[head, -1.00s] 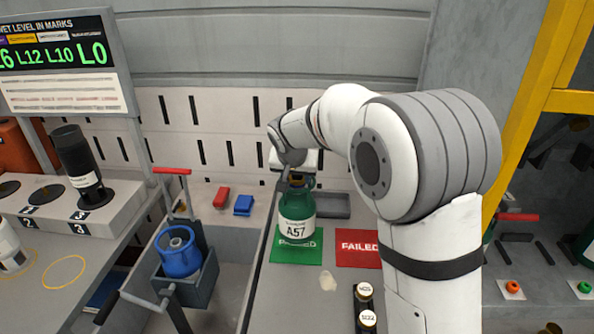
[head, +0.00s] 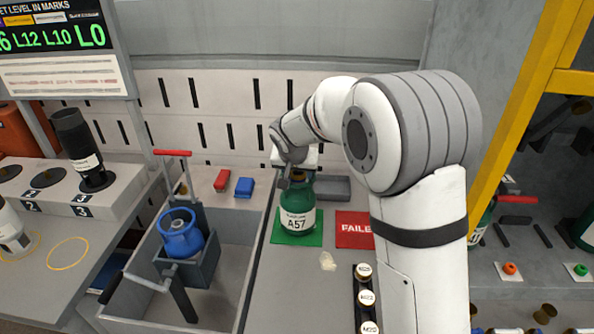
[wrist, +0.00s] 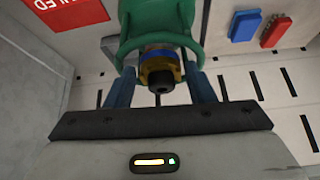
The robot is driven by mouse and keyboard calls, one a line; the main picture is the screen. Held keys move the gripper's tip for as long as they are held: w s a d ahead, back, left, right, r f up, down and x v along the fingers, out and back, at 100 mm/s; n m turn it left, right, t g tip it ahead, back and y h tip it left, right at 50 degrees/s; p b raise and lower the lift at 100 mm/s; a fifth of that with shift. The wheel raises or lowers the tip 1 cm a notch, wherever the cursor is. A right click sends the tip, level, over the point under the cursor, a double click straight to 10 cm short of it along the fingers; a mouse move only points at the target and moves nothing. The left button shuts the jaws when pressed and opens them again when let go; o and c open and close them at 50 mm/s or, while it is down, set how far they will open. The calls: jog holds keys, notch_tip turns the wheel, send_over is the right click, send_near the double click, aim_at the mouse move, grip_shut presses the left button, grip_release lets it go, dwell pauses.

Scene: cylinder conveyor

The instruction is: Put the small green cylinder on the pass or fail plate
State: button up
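The small green cylinder (head: 297,208), labelled A57, stands upright over the green plate (head: 312,238), hiding that plate's wording. I cannot tell if its base fully touches the plate. The red FAILED plate (head: 355,229) lies just to the right and is bare; its corner shows in the wrist view (wrist: 72,12). My gripper (head: 296,172) is above the cylinder. In the wrist view, the two fingers (wrist: 164,90) are shut on the cylinder's green collar (wrist: 160,40), one on each side of the brass valve (wrist: 160,70).
A cart with a blue cylinder (head: 180,238) stands left of the table. Red (head: 221,180) and blue (head: 245,187) blocks lie behind it. A pale splotch (head: 327,261) lies in front of the green plate.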

jog(key=shift+o, duration=1.4)
jog(key=shift+s+a+r, duration=0.1)
jog(key=shift+r, duration=0.45)
jog(key=d+v, duration=0.1)
jog(key=v, duration=1)
jog(key=s+d+g, duration=0.2)
jog(key=s+d, duration=1)
jog(key=s+d+f, duration=0.3)
jog(key=s, duration=0.5)
jog(key=s+d+f+n+g, duration=0.1)
jog(key=s+d+f, duration=0.2)
jog(key=s, duration=0.5)
jog(key=shift+d+f+y+b, duration=0.3)
jog(key=shift+d, duration=0.05)
jog(key=shift+n, duration=0.3)
